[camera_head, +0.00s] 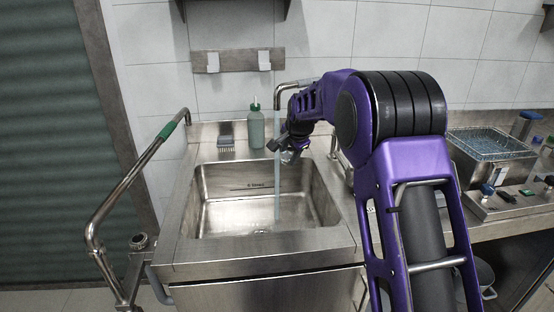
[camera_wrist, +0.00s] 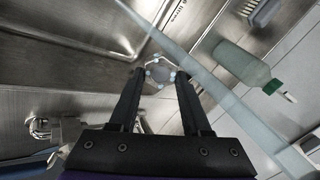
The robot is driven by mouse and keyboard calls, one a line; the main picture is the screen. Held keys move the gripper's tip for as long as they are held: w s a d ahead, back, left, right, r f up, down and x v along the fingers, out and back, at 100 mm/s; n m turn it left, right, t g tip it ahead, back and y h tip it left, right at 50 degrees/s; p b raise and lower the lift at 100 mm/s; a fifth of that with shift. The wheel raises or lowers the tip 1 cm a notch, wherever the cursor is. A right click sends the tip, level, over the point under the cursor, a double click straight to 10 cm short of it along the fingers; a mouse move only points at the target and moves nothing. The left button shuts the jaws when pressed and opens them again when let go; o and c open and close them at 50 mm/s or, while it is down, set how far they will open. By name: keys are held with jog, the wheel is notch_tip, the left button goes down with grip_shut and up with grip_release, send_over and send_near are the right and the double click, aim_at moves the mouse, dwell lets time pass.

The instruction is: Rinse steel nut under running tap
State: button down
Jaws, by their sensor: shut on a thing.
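My gripper (camera_head: 282,148) is over the right back part of the steel sink basin (camera_head: 215,205). In the wrist view its two fingers (camera_wrist: 158,78) are shut on the steel nut (camera_wrist: 159,72), a small grey ring with pale bluish spots around it. In the head view the nut is small and hard to make out at the fingertips. The tap (camera_head: 290,86) is running, and its thin water stream (camera_head: 277,190) falls into the basin just left of the gripper. In the wrist view the stream (camera_wrist: 215,85) passes diagonally close by the nut; I cannot tell whether it touches it.
A bent metal rail (camera_head: 120,200) is at the left. A water-filled tub (camera_head: 490,150) and small items are on the right counter. The left of the basin is clear.

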jog(key=s+d+b, duration=0.2)
jog(key=s+d, duration=0.1)
jog(key=d, duration=0.2)
jog(key=shift+d, duration=0.15)
jog(key=shift+r, duration=0.1)
dwell(1.2)
jog(key=s+d+r+p, duration=0.1)
jog(key=d+r+p, duration=0.1)
jog(key=r, duration=0.3)
jog(key=shift+s+d, duration=0.4)
jog(key=shift+d, duration=0.4)
